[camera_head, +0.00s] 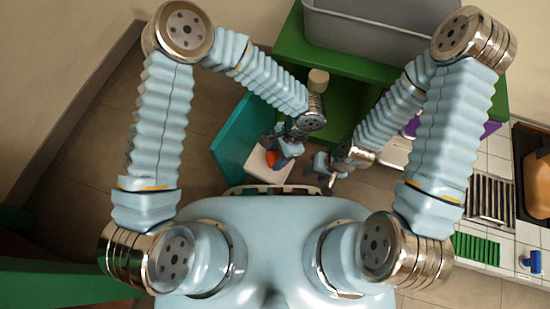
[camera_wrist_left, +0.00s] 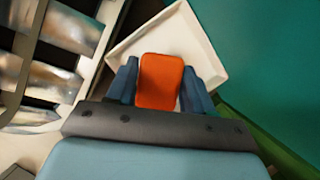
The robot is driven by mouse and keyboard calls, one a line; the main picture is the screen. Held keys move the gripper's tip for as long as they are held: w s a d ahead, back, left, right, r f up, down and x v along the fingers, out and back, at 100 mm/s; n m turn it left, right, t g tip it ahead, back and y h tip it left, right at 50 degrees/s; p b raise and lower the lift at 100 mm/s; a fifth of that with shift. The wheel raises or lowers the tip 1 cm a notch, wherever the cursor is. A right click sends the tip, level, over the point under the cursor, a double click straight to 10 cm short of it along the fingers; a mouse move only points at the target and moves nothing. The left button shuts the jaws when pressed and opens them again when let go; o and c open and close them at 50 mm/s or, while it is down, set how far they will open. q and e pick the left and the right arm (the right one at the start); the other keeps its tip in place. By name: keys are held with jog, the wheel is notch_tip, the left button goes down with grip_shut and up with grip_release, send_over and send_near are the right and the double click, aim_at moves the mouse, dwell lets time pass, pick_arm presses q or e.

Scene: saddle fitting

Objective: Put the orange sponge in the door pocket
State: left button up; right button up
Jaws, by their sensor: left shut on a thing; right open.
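The orange sponge (camera_wrist_left: 160,84) is between the two dark blue fingers of my left gripper (camera_wrist_left: 160,76), which is shut on it. The white door pocket (camera_wrist_left: 190,32), a shallow open box, lies behind the sponge in the left wrist view. In the head view the pocket (camera_head: 260,169) is against the teal door (camera_head: 232,138), and a bit of the sponge (camera_head: 271,158) shows beside my left gripper (camera_head: 276,154). The sponge overlaps the pocket; I cannot tell whether it is above or inside it. My right gripper (camera_head: 324,172) is open and apart, right of the pocket.
A green cabinet (camera_head: 290,48) with a grey bin (camera_head: 375,30) on top stands behind. A tiled counter (camera_head: 496,150) with a dark rack (camera_head: 490,198), a green ribbed item (camera_head: 476,249) and a blue item (camera_head: 531,261) is at right. Floor left of the door is clear.

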aim_at(275, 159)
pick_arm(q)
jog(key=shift+w+a+f+b, duration=0.1)
jog(key=shift+w+f+b, duration=0.1)
jog(key=shift+f, duration=0.8)
jog(key=shift+w+a+f+b, duration=0.1)
jog(key=shift+f+b, duration=0.1)
jog(key=shift+f, duration=0.75)
jog(key=shift+f, duration=0.15)
jog(key=o, duration=0.9)
jog(key=shift+o, duration=0.2)
jog(key=shift+r, duration=0.25)
jog(key=p+v, duration=0.2)
jog(key=v, duration=1)
